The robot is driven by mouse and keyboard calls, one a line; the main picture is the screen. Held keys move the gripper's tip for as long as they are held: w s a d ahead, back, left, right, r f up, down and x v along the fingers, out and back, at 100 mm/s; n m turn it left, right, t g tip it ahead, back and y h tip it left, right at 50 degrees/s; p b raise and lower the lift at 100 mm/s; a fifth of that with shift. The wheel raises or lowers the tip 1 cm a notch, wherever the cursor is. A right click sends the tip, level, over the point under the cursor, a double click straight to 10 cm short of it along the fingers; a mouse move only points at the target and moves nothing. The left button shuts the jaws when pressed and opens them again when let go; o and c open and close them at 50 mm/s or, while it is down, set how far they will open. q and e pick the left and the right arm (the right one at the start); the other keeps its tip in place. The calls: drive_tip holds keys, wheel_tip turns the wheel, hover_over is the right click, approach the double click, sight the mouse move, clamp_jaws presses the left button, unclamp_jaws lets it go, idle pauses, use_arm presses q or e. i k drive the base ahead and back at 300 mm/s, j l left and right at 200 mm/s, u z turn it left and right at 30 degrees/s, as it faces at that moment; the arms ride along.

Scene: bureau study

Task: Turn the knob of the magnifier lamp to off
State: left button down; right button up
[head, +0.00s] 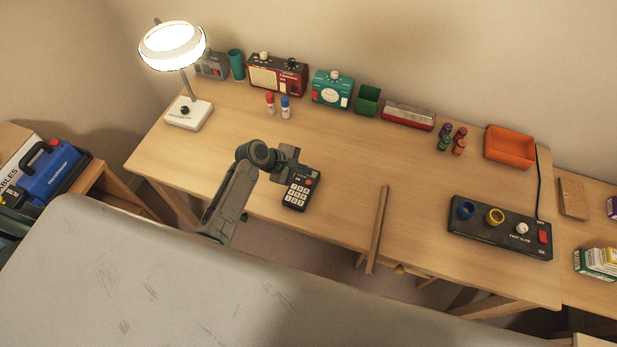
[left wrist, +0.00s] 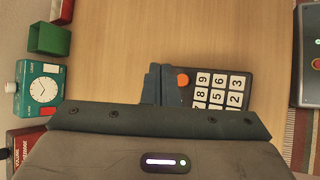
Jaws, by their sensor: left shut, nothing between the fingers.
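The magnifier lamp (head: 188,112) stands at the far left of the desk in the head view, on a white square base. Its ring head (head: 172,46) is lit. A small black knob (head: 184,111) sits on top of the base; its pointer direction is too small to tell. My left gripper (head: 291,176) is over the desk at its front edge, well to the right of the lamp and beside the black keypad remote. It is shut and empty. The left wrist view shows its dark fingers (left wrist: 158,84) next to the remote; the lamp is not in that view. My right gripper is not in view.
The keypad remote (head: 300,189) lies by my left gripper. Red and blue small bottles (head: 270,103), a red radio (head: 277,77) and a teal clock (head: 332,91) stand along the back. A black control panel (head: 500,228) lies at right. The desk between gripper and lamp is mostly clear.

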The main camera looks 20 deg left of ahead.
sight(184, 109)
drive_tip(key=u, duration=1.4)
